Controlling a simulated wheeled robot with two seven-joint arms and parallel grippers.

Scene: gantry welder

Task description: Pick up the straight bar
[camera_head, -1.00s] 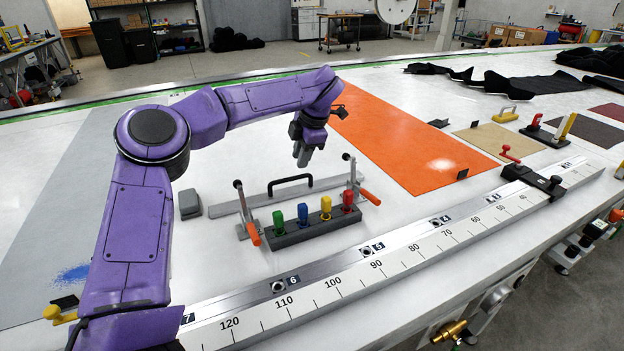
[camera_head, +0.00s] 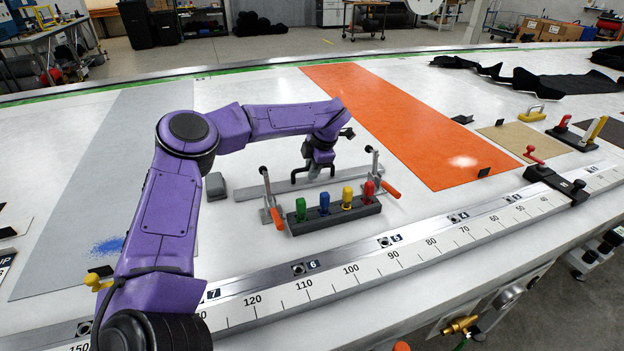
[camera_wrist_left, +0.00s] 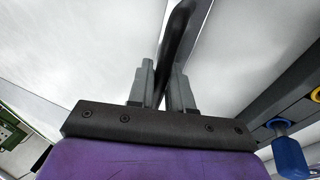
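The straight bar is a light grey flat bar (camera_head: 250,193) with a black arched handle. It lies on the white table behind a dark block with coloured knobs. My left gripper (camera_head: 318,172) is down at the handle. In the left wrist view the black handle (camera_wrist_left: 182,30) runs between the two grey fingers of my left gripper (camera_wrist_left: 163,75). The fingers are close together with the handle filling the gap, so it looks shut on it. The gripper hides part of the handle in the head view. My right gripper is not in view.
Upright clamps with orange grips (camera_head: 277,218) stand near both ends of the bar. The knob block (camera_head: 333,215) is just in front. A numbered ruler rail (camera_head: 385,255) runs along the table's front. A small grey block (camera_head: 215,186) sits left. The orange sheet (camera_head: 400,130) lies behind right.

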